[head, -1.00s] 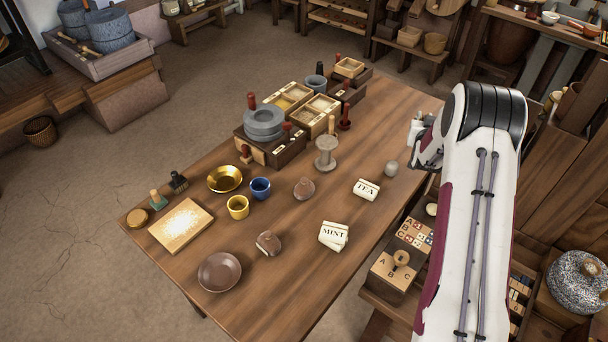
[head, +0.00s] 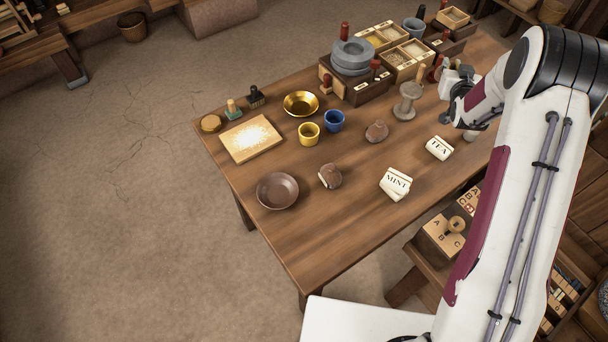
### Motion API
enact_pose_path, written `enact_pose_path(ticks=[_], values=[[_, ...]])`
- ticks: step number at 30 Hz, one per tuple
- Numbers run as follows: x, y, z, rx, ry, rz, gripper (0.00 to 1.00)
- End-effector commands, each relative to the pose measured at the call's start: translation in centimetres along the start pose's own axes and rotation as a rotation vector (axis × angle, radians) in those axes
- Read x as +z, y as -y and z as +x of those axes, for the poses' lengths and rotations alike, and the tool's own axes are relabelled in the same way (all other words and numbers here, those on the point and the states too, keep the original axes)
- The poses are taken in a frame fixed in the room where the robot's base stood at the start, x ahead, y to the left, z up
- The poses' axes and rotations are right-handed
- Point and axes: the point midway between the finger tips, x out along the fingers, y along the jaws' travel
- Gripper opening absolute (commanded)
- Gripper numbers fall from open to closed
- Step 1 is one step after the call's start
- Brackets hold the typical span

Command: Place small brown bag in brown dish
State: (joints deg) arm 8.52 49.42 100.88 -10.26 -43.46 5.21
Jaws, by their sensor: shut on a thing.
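The brown dish (head: 277,191) lies empty at the near left part of the table. One small brown bag (head: 330,176), with a pale patch on its side, lies just right of the dish. A second small brown bag (head: 377,131), with a gathered top, stands farther back. My gripper (head: 464,125) is low over the table's right side, far from the dish and both brown bags. It is shut on a small grey rounded thing (head: 471,135), partly hidden by the fingers and arm.
White packets marked MINT (head: 396,183) and TEA (head: 440,148) lie between the gripper and the dish. Yellow (head: 309,133) and blue (head: 334,121) cups, a gold bowl (head: 301,104) and a board (head: 251,138) stand behind the dish.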

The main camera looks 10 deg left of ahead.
Motion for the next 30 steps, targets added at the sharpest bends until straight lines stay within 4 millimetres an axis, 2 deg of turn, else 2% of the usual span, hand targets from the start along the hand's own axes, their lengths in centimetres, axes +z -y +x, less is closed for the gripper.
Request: enact_pose_path(ticks=[1, 3, 14, 23, 30], values=[[-0.1, 1.8, -0.3, -0.036, -0.001, -0.010, 0.00], [0.1, 4.0, -0.7, -0.087, 0.000, -0.027, 0.00], [1.3, 15.1, -4.4, -0.361, 0.001, -0.111, 0.00], [3.1, 23.6, -9.3, -0.604, -0.001, -0.186, 0.00], [5.1, 29.5, -14.5, -0.804, 0.000, -0.248, 0.00]])
